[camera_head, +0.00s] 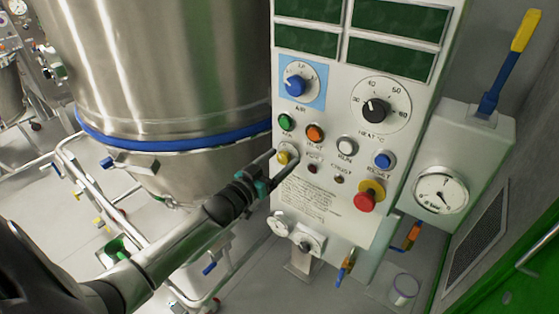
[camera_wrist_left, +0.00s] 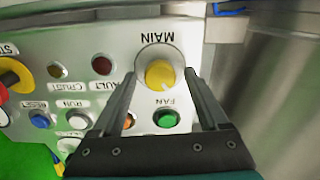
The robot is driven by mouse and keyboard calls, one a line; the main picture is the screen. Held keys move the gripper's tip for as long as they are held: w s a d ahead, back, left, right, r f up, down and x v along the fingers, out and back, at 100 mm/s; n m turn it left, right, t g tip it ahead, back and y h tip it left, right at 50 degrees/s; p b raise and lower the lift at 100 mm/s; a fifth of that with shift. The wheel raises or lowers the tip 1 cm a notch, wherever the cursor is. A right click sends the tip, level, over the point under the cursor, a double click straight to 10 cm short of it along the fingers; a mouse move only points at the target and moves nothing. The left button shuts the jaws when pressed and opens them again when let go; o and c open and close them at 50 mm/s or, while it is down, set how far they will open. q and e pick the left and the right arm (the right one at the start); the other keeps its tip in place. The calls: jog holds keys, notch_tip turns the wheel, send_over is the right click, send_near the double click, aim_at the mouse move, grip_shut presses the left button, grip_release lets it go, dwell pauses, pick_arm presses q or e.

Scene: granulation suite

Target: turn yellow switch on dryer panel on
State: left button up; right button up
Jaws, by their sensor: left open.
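The dryer panel (camera_head: 310,210) is a white upright box in the head view. Its yellow switch (camera_head: 283,158) is a round knob on a pale plate at the panel's left edge, partly hidden by my gripper. In the left wrist view the yellow switch (camera_wrist_left: 159,73) sits under the upside-down label MAIN, with a pale mark on its side toward FAN. My left gripper (camera_head: 282,157) is open in front of the panel, its two fingers (camera_wrist_left: 162,78) on either side of the switch. I cannot tell whether they touch it. My right gripper is not in view.
A green button (camera_head: 286,121) and an orange button (camera_head: 315,132) are close above the switch. A red stop knob (camera_head: 366,198) is at the right. A big steel vessel (camera_head: 170,70) stands left of the panel, close beside my gripper. A gauge (camera_head: 440,194) is at the right.

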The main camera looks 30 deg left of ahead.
pick_arm(q)
grip_shut()
dwell(0.6)
